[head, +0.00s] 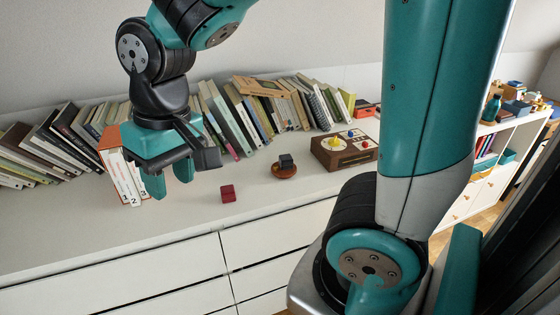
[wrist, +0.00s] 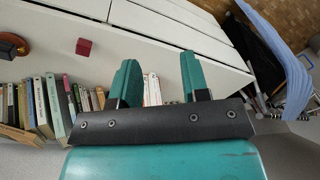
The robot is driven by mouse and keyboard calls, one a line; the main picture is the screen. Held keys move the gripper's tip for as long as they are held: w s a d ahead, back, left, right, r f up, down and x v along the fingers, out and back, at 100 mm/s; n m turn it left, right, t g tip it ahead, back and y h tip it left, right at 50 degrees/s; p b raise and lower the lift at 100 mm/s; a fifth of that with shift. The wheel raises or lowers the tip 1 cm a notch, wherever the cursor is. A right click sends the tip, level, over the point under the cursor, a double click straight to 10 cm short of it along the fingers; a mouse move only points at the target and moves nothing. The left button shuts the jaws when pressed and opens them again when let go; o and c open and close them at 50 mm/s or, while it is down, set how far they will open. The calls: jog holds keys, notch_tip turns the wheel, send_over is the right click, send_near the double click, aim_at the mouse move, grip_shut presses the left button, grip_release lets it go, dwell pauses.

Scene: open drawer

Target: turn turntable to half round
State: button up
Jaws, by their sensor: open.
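A small round brown disc (head: 285,173) with a dark block (head: 286,161) on it sits on the white cabinet top; it looks like the turntable. In the wrist view the disc (wrist: 10,47) is cut off at the upper left edge. A brown box (head: 345,155) with a pale top panel, a round dial and a yellow knob (head: 335,142) stands to its right. My gripper (head: 169,180) is open and empty, with its fingers pointing down, left of the disc and apart from it. Its two teal fingers also show in the wrist view (wrist: 159,72).
A dark red cube (head: 228,193) lies between my gripper and the disc; it also shows in the wrist view (wrist: 84,46). Leaning books (head: 215,120) line the wall. Orange-and-white books (head: 122,175) stand close behind my gripper. The front strip of the cabinet top is clear.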

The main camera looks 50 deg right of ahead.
jog(key=w+d+f+m+h, duration=0.2)
jog(key=w+d+m, duration=0.3)
jog(key=w, duration=0.2)
jog(key=m+g+h+b, duration=0.2)
jog(key=m+g+h, duration=0.45)
jog(key=m, duration=1.35)
send_near(276, 166)
jog(key=shift+t+h, duration=0.35)
jog(key=shift+t, duration=0.1)
jog(key=x, duration=0.8)
jog(key=shift+s+a, duration=0.3)
